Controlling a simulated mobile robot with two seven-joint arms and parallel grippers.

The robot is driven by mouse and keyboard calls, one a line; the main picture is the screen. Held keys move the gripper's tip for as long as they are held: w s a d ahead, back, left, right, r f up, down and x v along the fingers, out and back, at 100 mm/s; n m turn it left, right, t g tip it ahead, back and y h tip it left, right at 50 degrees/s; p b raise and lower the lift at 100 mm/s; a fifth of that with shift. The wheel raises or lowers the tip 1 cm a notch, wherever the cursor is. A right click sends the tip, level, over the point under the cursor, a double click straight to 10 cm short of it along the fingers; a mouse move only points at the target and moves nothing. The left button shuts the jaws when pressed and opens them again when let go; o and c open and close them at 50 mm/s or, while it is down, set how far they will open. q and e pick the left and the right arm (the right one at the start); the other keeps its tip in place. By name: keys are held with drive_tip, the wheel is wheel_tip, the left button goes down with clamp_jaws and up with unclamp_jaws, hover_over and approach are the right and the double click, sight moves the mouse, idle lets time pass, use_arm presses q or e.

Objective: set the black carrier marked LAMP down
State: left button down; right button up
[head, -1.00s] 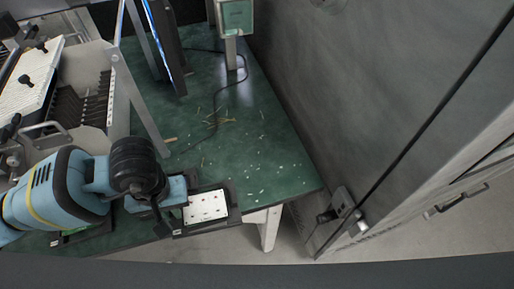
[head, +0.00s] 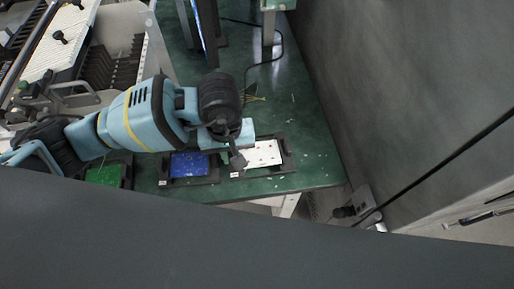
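A black carrier (head: 289,163) with a white board (head: 262,154) in it is near the front right of the green table. It looks level, at or just above the table top; I cannot tell if it touches. A small white label (head: 235,175) is on its front left corner, too small to read. My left gripper (head: 237,158) is at the carrier's left side, overlapping its edge. The dark wrist hides most of the fingers, so their opening does not show. My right gripper is out of view.
A black carrier with a blue board (head: 189,164) lies just left, and one with a green board (head: 104,175) further left. Yellow strips (head: 252,98) and a cable lie behind. A slotted rack (head: 110,72) stands at the left, a grey wall (head: 400,90) at the right. The right table corner is clear.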

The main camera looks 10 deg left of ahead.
sight(256, 149)
use_arm(q)
drive_tip(key=w+d, duration=0.2)
drive_tip(key=d, duration=0.1)
drive_tip(key=w+d, duration=0.2)
drive_tip(key=shift+w+f, duration=0.1)
drive_tip(key=shift+f, duration=0.2)
drive_tip(key=shift+w+d+f, duration=0.1)
drive_tip(key=shift+f, duration=1.7)
drive_tip(key=shift+f, duration=0.15)
drive_tip(key=c, duration=1.5)
unclamp_jaws()
drive_tip(key=shift+o, duration=0.2)
wheel_tip(256, 149, up, 12)
drive_tip(key=shift+p, duration=0.35)
